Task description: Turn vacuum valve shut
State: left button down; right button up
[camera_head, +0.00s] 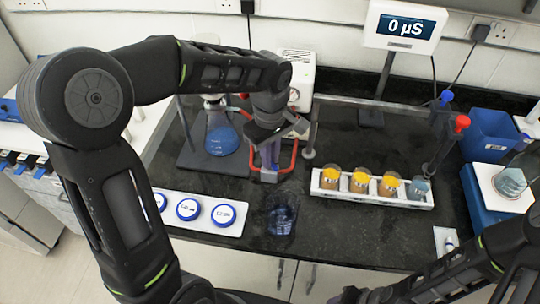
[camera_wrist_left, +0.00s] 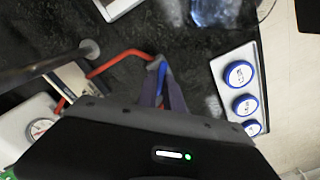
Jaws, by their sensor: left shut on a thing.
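My left gripper (camera_head: 268,165) points down at the bench between the blue-liquid flask and the bottle rack. In the left wrist view its purple-grey fingers (camera_wrist_left: 164,82) are shut on a small blue part, which I take to be the vacuum valve's handle (camera_wrist_left: 161,76). Red tubing (camera_wrist_left: 117,62) runs up to the held part, and also shows beside the gripper in the head view (camera_head: 293,155). The fingers hide most of the valve, so its angle is unclear. My right arm shows at lower right, but its gripper is out of view.
The flask (camera_head: 221,135) stands left of the gripper. A glass beaker (camera_head: 282,215) is in front. A tray of blue-capped jars (camera_head: 222,214) lies front left. The rack (camera_head: 408,200) holds yellow-topped bottles at right. A white gauge box (camera_head: 302,72) stands behind. A meter (camera_head: 404,27) reads 0 µS.

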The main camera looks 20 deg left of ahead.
pick_arm(q)
jog(key=m+b, duration=0.1)
jog(key=m, duration=0.8)
jog(key=shift+m+b, duration=0.3)
dwell(0.3)
jog(key=c, duration=1.5)
grip_release()
